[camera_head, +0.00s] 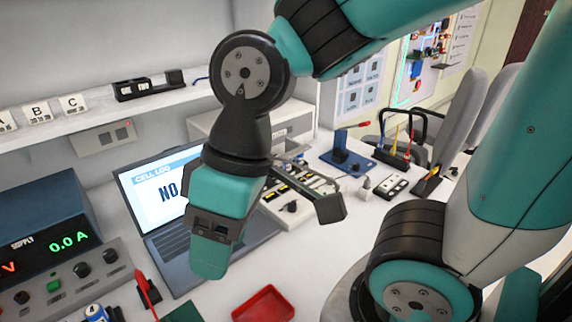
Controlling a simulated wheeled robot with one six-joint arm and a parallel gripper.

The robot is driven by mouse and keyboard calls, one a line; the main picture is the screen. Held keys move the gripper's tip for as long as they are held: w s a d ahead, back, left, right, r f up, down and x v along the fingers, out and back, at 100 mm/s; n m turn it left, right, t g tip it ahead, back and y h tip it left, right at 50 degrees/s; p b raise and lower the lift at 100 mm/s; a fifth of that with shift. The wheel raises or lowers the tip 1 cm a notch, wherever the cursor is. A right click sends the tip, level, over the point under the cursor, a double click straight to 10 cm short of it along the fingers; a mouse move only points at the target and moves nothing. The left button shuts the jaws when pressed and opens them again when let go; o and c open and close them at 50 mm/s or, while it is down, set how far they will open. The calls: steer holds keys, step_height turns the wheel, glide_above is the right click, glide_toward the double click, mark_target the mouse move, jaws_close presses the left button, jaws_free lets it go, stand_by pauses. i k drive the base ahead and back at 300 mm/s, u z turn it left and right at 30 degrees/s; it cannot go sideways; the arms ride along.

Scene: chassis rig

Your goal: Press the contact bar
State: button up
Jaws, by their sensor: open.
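The contact bar cannot be picked out for certain. A white rig (283,212) with black and yellow parts stands behind my gripper, partly hidden by it. A small black knob shows on its front. My gripper (268,232) hangs in front of the laptop and this rig, pointing down. It is open, with a dark jaw spread out to the right, and nothing shows between the jaws. Whether it touches anything below cannot be told.
A laptop (150,185) reading "CELL LOG" and "NO" is partly behind my gripper. A power supply (45,235) reads 0.0 A at left. A red tray (263,304) lies at the front. A blue stand (348,158) and a tool rack (398,155) stand farther right.

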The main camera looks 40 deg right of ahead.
mark_target(294, 153)
steer(key=z, duration=1)
